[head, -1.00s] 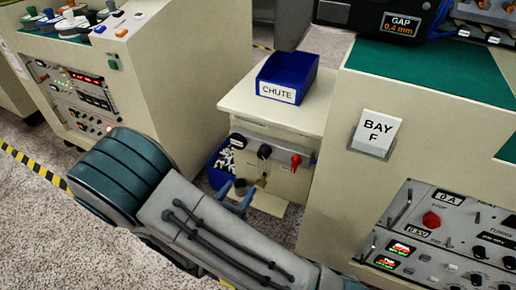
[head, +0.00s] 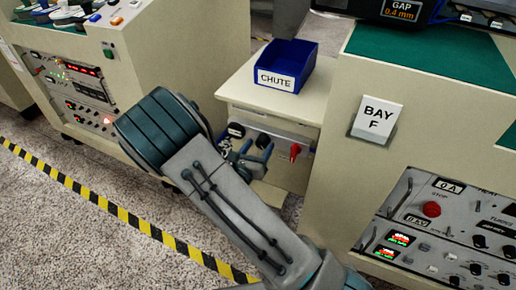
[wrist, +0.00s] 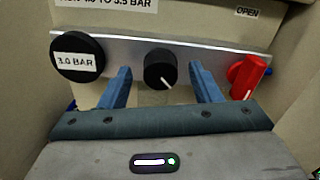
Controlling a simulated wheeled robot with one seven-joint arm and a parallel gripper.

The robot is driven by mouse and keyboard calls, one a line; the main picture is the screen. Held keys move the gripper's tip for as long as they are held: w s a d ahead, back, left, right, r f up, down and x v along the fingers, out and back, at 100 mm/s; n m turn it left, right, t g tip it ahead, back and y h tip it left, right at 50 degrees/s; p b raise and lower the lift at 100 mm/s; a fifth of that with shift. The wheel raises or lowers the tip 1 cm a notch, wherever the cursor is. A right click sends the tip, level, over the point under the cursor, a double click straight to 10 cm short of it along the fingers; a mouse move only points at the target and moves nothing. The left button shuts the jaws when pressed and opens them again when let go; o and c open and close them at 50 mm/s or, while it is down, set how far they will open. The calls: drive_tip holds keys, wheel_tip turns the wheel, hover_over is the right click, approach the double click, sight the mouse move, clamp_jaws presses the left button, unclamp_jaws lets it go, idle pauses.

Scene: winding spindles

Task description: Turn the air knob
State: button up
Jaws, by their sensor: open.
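The black round knob (wrist: 160,70) with a white pointer line sits mid-panel in the wrist view, its line pointing down and right. It also shows in the head view (head: 262,140). My gripper (wrist: 160,78) is open, with one blue finger on each side of the knob in the picture. I cannot tell whether the fingers touch it. In the head view my gripper (head: 256,152) is in front of the panel, partly hidden by my arm. A black gauge marked 3.0 BAR (wrist: 78,57) is to the left, a red handle (wrist: 248,75) to the right.
A blue bin marked CHUTE (head: 284,65) stands on the cabinet top above the panel. A label ending in "5.5 BAR" and an OPEN label (wrist: 246,12) are above the panel. The BAY F cabinet (head: 335,150) stands close on the right. Floor is clear at left.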

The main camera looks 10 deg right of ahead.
drive_tip(key=shift+c, duration=0.3)
drive_tip(key=c, duration=0.9)
drive_tip(key=shift+m, duration=0.4)
drive_tip(key=m+b, duration=0.1)
drive_tip(key=m, duration=0.1)
drive_tip(key=m+b, duration=0.1)
drive_tip(key=b, duration=0.1)
drive_tip(key=shift+f+m, duration=0.2)
drive_tip(key=shift+m, duration=0.2)
drive_tip(key=m+b, duration=0.4)
drive_tip(key=shift+d+f, duration=0.1)
drive_tip(key=m+b, duration=0.5)
drive_tip(key=b, duration=0.2)
drive_tip(key=m+b, duration=0.2)
drive_tip(key=b, duration=0.1)
drive_tip(key=shift+m, duration=0.3)
drive_tip(key=shift+r, duration=0.25)
